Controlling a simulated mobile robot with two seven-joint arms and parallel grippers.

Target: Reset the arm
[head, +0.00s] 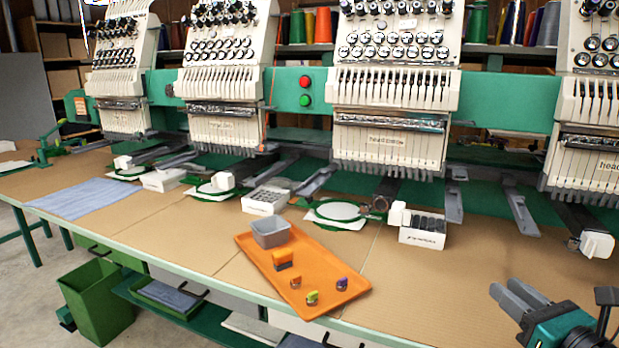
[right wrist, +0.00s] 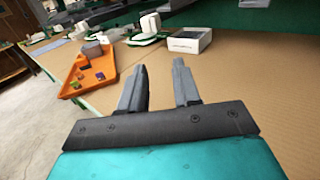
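My right gripper (head: 514,296) is at the lower right of the head view, above the brown table (head: 480,280). In the right wrist view its two grey fingers (right wrist: 160,88) stand apart with nothing between them, so it is open and empty. It is well to the right of the orange tray (head: 349,296) and not touching anything that I can see. My left gripper is in neither view.
The tray holds a grey bin (head: 270,234), an orange and dark block (head: 283,260) and several small bobbin-like pieces. A white box (head: 422,238) with dark contents stands behind. Embroidery heads (head: 392,130) overhang the table's back. The table's right front is clear.

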